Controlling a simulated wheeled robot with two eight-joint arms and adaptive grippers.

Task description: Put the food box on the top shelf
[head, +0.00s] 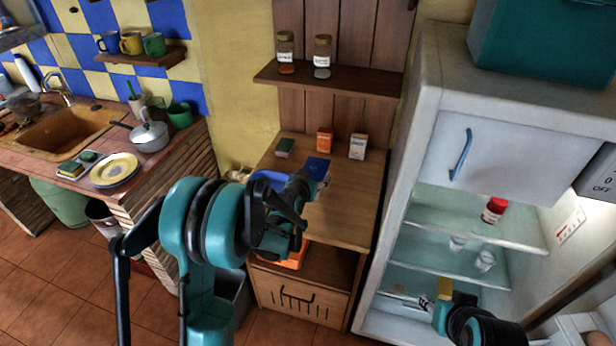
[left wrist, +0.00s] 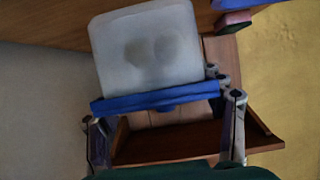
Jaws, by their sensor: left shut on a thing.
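The food box is a translucent container (left wrist: 148,48) with a blue lid (left wrist: 150,101), seen close in the left wrist view. My left gripper (left wrist: 165,125) is shut on it. In the head view the left gripper (head: 297,190) hides most of the box; a blue part of it (head: 318,168) shows past the fingers, above the wooden counter. A wooden wall shelf (head: 345,82) above the counter carries two spice jars. The open fridge has glass shelves (head: 470,215). My right gripper (head: 443,300) is low by the fridge; its fingers are unclear.
An orange carton (head: 324,140), a white carton (head: 358,147) and a dark green item (head: 284,147) stand at the counter's back. A red-capped jar (head: 493,210) stands in the fridge. The wall shelf has free room on its right.

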